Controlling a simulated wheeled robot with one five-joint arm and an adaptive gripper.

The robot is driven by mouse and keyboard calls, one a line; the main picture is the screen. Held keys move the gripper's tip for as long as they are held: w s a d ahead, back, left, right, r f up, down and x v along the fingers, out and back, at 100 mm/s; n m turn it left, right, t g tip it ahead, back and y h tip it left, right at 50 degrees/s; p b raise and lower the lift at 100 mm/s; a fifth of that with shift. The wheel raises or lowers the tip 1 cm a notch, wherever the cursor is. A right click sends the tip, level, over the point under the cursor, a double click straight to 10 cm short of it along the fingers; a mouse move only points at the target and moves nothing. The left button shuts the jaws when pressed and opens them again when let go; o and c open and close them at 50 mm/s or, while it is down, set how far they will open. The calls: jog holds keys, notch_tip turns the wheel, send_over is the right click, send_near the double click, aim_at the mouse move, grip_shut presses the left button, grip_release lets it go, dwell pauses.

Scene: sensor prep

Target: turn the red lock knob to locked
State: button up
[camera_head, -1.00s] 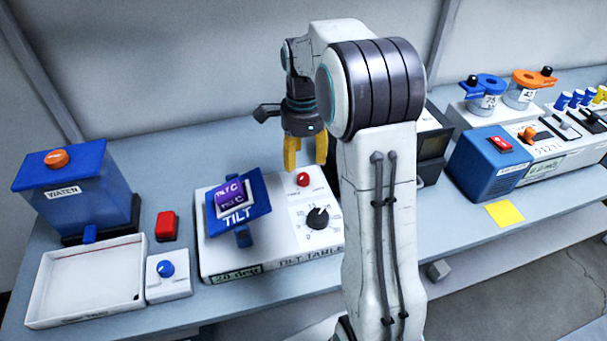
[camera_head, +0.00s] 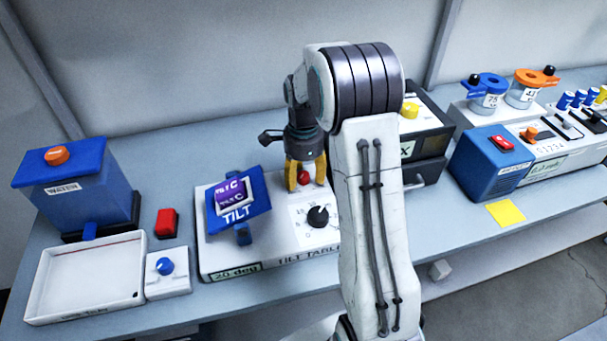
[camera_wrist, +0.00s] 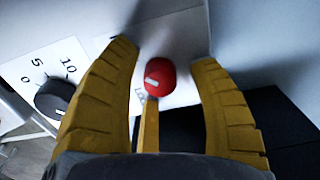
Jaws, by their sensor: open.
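The red lock knob (camera_head: 303,177) sits at the back right of the white tilt table base (camera_head: 212,259). It is round with a small white mark, and it also shows in the wrist view (camera_wrist: 160,77). My gripper (camera_head: 303,187) is open above the knob, with its yellow fingers pointing down. In the wrist view the knob lies between the spread fingers (camera_wrist: 166,60), with clear gaps on both sides. A third yellow finger part shows just below the knob there. In the head view the fingers partly hide the knob.
A black dial (camera_head: 318,217) stands just in front of the knob, also seen in the wrist view (camera_wrist: 54,98). A blue tilt plate (camera_head: 256,187) with a purple-faced piece is to the left. A dark box (camera_head: 428,141) stands close on the right.

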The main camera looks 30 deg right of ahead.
jog(key=shift+c, duration=0.3)
grip_shut()
dwell(0.3)
jog(key=n, duration=0.4)
jog(key=shift+s+n, duration=0.1)
jog(key=shift+n, duration=0.3)
jog(key=n, duration=0.4)
jog(key=shift+f+n, duration=0.1)
jog(key=shift+n, duration=0.2)
jog(key=n, duration=0.4)
jog(key=shift+n+b, duration=0.3)
jog(key=shift+n, duration=1.9)
